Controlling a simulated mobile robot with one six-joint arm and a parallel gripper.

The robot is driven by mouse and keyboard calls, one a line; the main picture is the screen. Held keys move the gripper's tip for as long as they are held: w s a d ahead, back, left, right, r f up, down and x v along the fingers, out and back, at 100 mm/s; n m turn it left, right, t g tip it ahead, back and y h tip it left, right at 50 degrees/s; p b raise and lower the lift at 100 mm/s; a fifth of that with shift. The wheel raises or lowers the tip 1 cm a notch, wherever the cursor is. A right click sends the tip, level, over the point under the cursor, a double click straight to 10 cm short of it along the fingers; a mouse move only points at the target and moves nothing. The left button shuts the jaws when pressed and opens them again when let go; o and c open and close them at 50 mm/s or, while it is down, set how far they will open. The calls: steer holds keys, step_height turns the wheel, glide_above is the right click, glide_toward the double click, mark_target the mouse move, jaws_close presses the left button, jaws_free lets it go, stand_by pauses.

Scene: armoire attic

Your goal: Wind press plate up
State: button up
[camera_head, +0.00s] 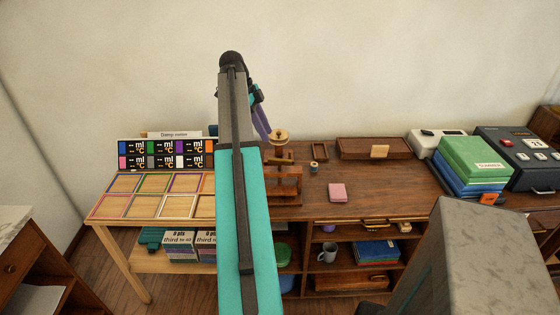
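A small wooden press (285,188) stands on the brown desk, just right of my arm. It has a pale round knob or wheel (279,135) on top of its screw. The press plate seems to be one of the dark wooden crosspieces between the top and the base, but my arm covers the press's left side. My gripper (265,131) is small and mostly hidden behind my arm. A purple part of it slants down close to the left of the knob. I cannot tell whether it touches the knob or whether its fingers are open.
A pink pad (338,192), a small spool (314,167) and a shallow wooden tray (352,149) lie on the desk right of the press. Green and blue boxes (470,168) and a dark machine (520,160) stand further right. A light table with coloured frames (140,206) is left.

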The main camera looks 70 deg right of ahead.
mark_target(280, 160)
stand_by(0.4)
steer(key=shift+p+x, duration=1.35)
steer(key=shift+x, duration=5.55)
steer(key=shift+d, duration=0.1)
steer(key=shift+c, duration=0.2)
jaws_close()
